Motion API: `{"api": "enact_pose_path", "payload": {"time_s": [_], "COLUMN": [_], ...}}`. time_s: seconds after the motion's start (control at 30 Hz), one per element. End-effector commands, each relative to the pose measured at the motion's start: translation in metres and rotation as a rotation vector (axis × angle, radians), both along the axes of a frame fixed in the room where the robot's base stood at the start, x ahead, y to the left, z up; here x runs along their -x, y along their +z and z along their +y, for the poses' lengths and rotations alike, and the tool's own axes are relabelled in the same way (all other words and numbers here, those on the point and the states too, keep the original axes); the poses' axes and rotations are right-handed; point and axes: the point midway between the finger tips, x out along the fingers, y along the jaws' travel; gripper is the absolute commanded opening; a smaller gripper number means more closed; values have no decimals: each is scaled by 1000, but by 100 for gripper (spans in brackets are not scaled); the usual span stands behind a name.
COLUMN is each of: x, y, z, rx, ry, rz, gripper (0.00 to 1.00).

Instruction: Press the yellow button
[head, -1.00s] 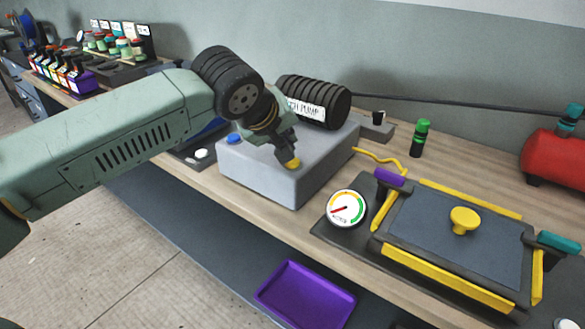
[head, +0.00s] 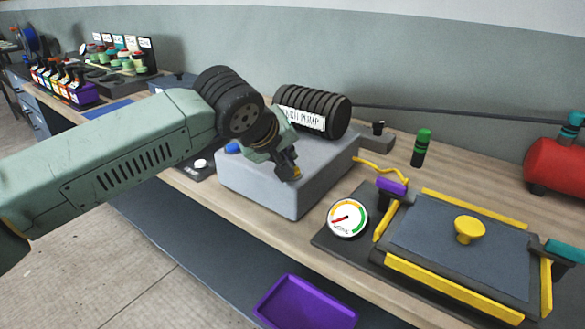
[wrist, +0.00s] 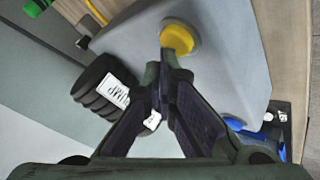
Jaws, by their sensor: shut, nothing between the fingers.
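The yellow button (wrist: 179,37) is a round knob on top of the grey pump box (head: 255,177), near its front right edge. In the head view only a sliver of the yellow button (head: 297,172) shows beside my fingertips. My gripper (head: 289,174) points down at it, shut and empty. In the wrist view my gripper (wrist: 168,65) has its fingertips together, overlapping the button's near edge. I cannot tell whether they touch it. A blue button (head: 232,148) sits on the left of the same box.
A black ribbed pump motor (head: 313,108) stands behind the button on the box. To the right are a round gauge (head: 347,218) and a yellow-framed mould (head: 430,240). A purple tray (head: 306,303) lies below the bench edge.

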Motion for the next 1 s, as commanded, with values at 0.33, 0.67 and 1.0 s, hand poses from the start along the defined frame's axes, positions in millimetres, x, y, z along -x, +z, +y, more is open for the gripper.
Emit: {"api": "enact_pose_path", "payload": {"time_s": [0.33,0.67,1.0], "x": [0,0,0], "y": [0,-4,-10], "z": [0,0,0], "rx": [0,0,-1], "ry": [0,0,0], "rz": [0,0,1], "gripper": [0,0,0]}}
